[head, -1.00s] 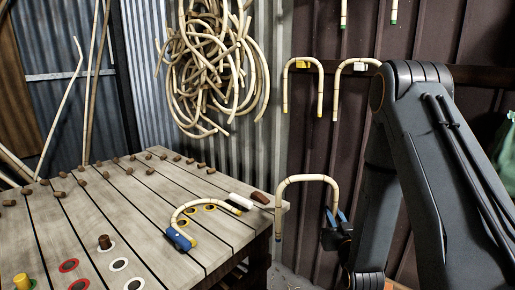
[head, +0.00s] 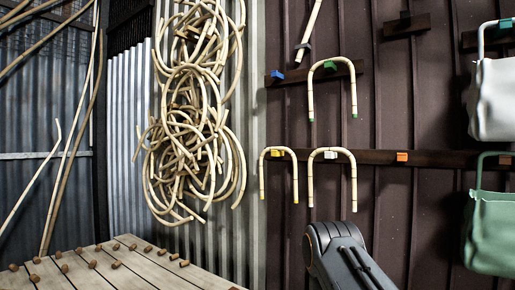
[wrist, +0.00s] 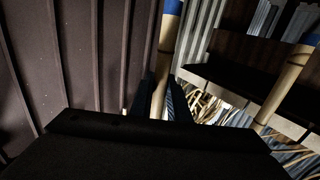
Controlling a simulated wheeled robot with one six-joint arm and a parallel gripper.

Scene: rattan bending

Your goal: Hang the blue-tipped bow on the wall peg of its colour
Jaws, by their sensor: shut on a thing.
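The blue-tipped bow (wrist: 159,95) is a pale rattan cane that shows in the wrist view. One blue tip (wrist: 173,8) is at the top middle, and a second leg (wrist: 272,120) with a blue end is at the right. My gripper (wrist: 161,98) is shut on the nearer leg. The bow and my gripper are out of the head view. The blue peg (head: 277,75) is at the left end of the upper wall rail in the head view, with nothing hanging on it.
Green-tipped (head: 311,95), yellow-tipped (head: 263,180) and white-tipped (head: 310,180) bows hang nearby. The orange peg (head: 402,157) is bare. White (head: 495,100) and green (head: 490,230) bags hang at right. A rattan bundle (head: 190,110) hangs left. The bench (head: 150,272) is lower left.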

